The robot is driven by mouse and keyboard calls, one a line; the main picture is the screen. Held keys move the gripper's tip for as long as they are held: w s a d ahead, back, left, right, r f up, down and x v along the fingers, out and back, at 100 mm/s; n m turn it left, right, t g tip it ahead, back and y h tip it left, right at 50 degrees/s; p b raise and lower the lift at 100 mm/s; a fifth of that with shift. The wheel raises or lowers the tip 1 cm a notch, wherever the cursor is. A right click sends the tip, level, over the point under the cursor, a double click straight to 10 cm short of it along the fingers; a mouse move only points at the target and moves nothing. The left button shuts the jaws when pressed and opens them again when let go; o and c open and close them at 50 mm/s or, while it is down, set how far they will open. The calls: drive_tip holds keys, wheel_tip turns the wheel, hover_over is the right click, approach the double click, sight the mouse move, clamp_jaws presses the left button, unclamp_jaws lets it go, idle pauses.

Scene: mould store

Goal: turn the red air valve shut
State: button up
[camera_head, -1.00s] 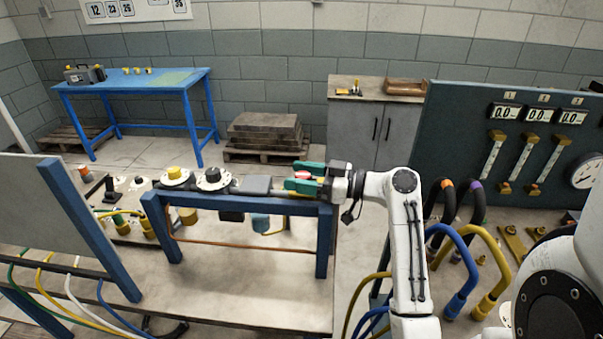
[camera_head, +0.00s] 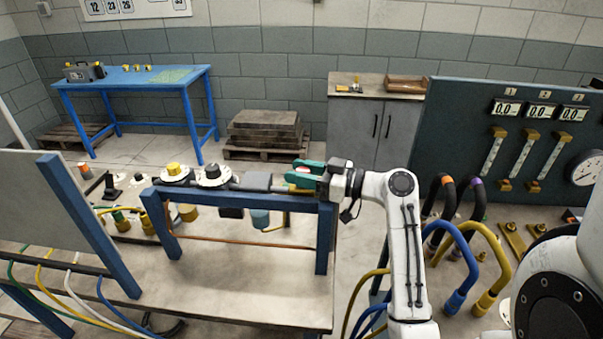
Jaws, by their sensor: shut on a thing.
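The red air valve (camera_head: 303,170) is at the right end of the pipe run on top of the blue frame. Only a small red and pale part of it shows; my fingers hide the rest. My gripper (camera_head: 303,175) with its green fingers reaches in from the right and is shut on the valve. One finger lies on the far side of the valve and one on the near side. The valve's exact angle cannot be told.
A yellow knob (camera_head: 173,169) and a black knob (camera_head: 212,172) sit on white dials to the left on the same run. The blue frame (camera_head: 245,205) stands on a pale bench (camera_head: 250,290). Blue and yellow hoses (camera_head: 487,298) and a gauge panel (camera_head: 455,125) stand at right.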

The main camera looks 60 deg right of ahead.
drive_tip(key=shift+m+h, duration=1.1)
drive_tip(key=shift+h, duration=0.6)
drive_tip(key=o, duration=1)
drive_tip(key=shift+c, duration=0.2)
drive_tip(key=s+b, duration=0.3)
drive_tip(key=s, duration=0.7)
drive_tip(key=shift+s+a+b, duration=0.35)
drive_tip(key=shift+s+a, duration=0.05)
drive_tip(key=shift+a, duration=0.05)
